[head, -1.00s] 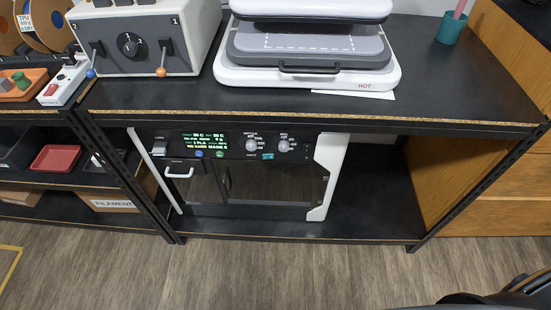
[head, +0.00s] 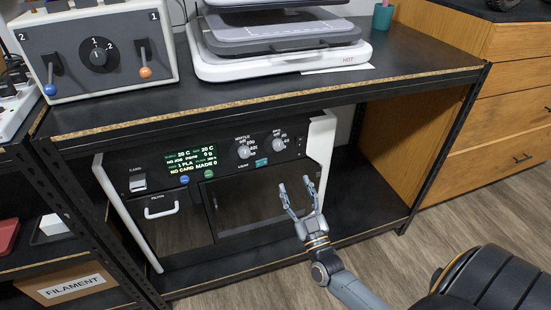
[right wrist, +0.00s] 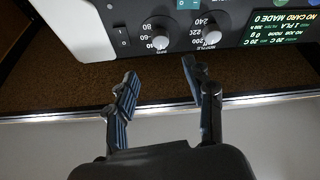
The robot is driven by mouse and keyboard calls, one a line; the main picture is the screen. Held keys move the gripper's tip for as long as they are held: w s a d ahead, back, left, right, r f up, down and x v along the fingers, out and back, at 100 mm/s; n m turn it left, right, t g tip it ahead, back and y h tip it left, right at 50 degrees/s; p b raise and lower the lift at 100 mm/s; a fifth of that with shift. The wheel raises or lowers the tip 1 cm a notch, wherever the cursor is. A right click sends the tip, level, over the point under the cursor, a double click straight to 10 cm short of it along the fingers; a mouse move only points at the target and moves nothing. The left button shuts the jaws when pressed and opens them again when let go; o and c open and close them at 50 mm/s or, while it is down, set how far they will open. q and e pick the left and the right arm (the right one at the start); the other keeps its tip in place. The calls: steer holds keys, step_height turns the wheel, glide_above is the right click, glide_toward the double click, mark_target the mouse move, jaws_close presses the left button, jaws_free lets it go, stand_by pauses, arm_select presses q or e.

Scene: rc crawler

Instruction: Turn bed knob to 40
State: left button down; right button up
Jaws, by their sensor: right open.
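The bed knob (head: 279,143) is the right one of two round pale knobs on the black front panel of the printer (head: 225,155). In the upside-down right wrist view the bed knob (right wrist: 160,42) is on the left. Its pointer setting is too small to read surely. The nozzle knob (head: 244,150) is beside it. My right gripper (head: 294,183) is open and empty, below and in front of the bed knob, apart from it. In the right wrist view its spread fingers (right wrist: 160,72) point toward the panel. My left gripper is out of view.
The printer stands on a lower shelf under a black worktop (head: 120,117), whose front edge overhangs it. A switch box (head: 95,55) and a heat press (head: 270,65) stand on top. A shelf post (head: 445,150) is on the right. Open floor lies in front.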

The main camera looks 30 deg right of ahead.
mark_target(279, 147)
steer(key=x, duration=1)
steer(key=shift+w+b, duration=0.1)
steer(key=shift+b, duration=0.25)
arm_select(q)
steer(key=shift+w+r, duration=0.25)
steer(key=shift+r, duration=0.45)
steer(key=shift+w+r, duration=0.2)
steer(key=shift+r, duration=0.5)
arm_select(e)
steer(key=shift+w+d+r, duration=0.1)
steer(key=shift+w+r, duration=0.15)
steer(key=shift+w, duration=0.4)
steer(key=shift+c, duration=0.2)
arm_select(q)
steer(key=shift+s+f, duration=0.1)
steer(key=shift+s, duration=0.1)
arm_select(e)
jaws_close()
